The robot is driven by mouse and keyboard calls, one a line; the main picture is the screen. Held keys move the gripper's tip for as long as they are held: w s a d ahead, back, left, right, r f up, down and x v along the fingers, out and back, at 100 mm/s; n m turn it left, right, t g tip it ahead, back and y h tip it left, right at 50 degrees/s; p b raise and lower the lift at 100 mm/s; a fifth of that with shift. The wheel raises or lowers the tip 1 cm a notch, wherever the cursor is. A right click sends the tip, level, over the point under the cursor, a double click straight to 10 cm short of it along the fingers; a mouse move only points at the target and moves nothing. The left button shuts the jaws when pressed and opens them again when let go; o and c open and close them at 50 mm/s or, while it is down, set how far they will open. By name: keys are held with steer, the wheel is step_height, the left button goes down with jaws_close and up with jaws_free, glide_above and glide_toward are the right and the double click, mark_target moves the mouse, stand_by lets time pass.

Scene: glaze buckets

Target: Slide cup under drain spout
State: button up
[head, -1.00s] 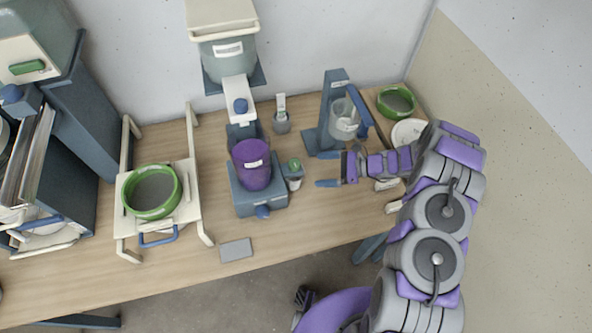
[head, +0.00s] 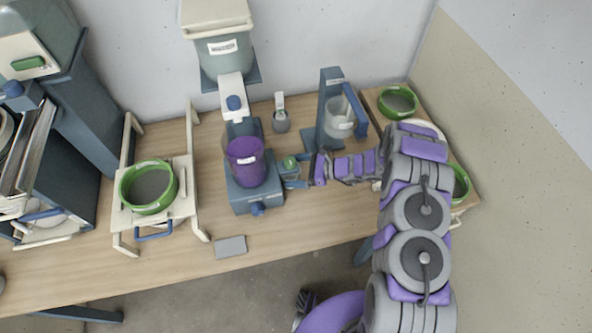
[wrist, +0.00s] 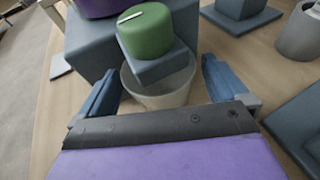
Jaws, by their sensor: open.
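A small whitish cup (wrist: 165,88) stands at the right side of a blue-grey block base (head: 255,195). A blue-grey drain spout (wrist: 158,66) with a green knob (wrist: 145,32) juts out over the cup and hides part of its rim. In the head view the green knob (head: 290,162) sits just right of the purple bucket (head: 247,165) on the base. My gripper (wrist: 158,76) is open, with one blue finger on each side of the cup. Whether the fingers touch it I cannot tell. In the head view my gripper mostly hides the cup.
A blue stand with a clear pitcher (head: 340,118) is behind my gripper. A small grey pot (head: 281,121) stands behind the base. A green-rimmed bowl (head: 149,188) sits on a white rack at left. A grey plate (head: 230,247) lies near the front edge.

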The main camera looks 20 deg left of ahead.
steer(key=shift+s+d+r, duration=0.1)
steer(key=shift+a, duration=0.6)
steer(key=shift+c, duration=1.3)
steer(key=c, duration=0.3)
steer(key=shift+d, duration=0.25)
steer(key=c, duration=0.3)
steer(key=o, duration=0.7)
steer(key=shift+d, duration=0.15)
steer(key=shift+o, duration=0.8)
steer(key=shift+a, duration=0.2)
